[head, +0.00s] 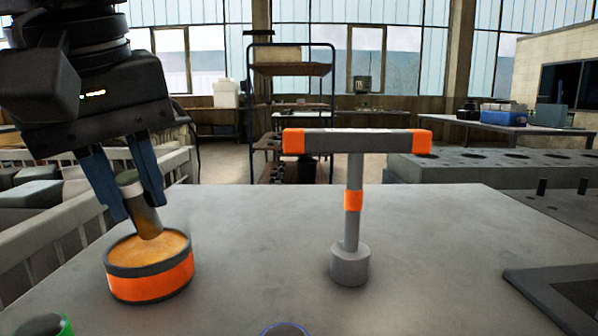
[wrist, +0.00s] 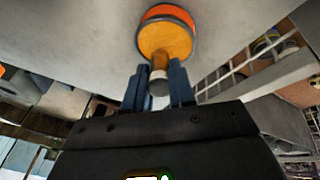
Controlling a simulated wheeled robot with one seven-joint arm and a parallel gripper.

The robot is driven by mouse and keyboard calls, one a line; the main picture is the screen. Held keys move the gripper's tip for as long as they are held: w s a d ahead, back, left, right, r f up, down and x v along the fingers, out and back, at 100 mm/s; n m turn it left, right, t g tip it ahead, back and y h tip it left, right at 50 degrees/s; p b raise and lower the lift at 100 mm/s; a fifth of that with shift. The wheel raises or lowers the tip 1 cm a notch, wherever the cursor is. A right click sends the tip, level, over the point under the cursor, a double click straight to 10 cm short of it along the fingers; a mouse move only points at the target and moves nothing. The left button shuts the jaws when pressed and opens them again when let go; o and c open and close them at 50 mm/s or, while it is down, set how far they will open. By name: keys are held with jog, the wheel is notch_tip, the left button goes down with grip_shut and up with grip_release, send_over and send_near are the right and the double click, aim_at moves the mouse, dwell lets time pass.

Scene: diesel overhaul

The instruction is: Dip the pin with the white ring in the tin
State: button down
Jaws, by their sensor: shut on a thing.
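My gripper (head: 138,204) is shut on a pin (head: 149,222), which it holds tilted over the tin. The pin has a grey upper end and a brownish lower part. Its white ring (wrist: 158,74) shows between the fingers in the wrist view. The tin (head: 150,287) is round, with an orange band and a dark rim, and holds amber contents (head: 152,252). It stands on the table at the left. The pin's lower end overlaps the amber surface in both views; I cannot tell whether it touches it or is just above.
A grey T-shaped stand (head: 354,225) with orange bands stands on the table (head: 250,230) right of the tin. A green-rimmed thing (head: 66,326) and a blue-rimmed thing (head: 285,328) show at the front edge. A dark tray (head: 530,292) lies at the right.

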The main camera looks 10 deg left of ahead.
aim_at(134, 173)
jog(key=shift+f+p, duration=0.3)
jog(key=shift+f, duration=0.3)
dwell(2.4)
jog(key=shift+r, duration=0.1)
notch_tip(134, 173, up, 5)
jog(key=p, duration=0.5)
jog(key=shift+r, duration=0.15)
jog(key=shift+w+d+r+p, duration=0.1)
jog(key=shift+d+r+p, duration=0.05)
jog(key=shift+r+p, duration=0.8)
jog(key=shift+f, duration=0.4)
notch_tip(134, 173, down, 5)
jog(key=b, duration=0.5)
jog(key=shift+f+b, duration=0.7)
jog(key=shift+b, duration=0.25)
jog(key=shift+s, duration=0.2)
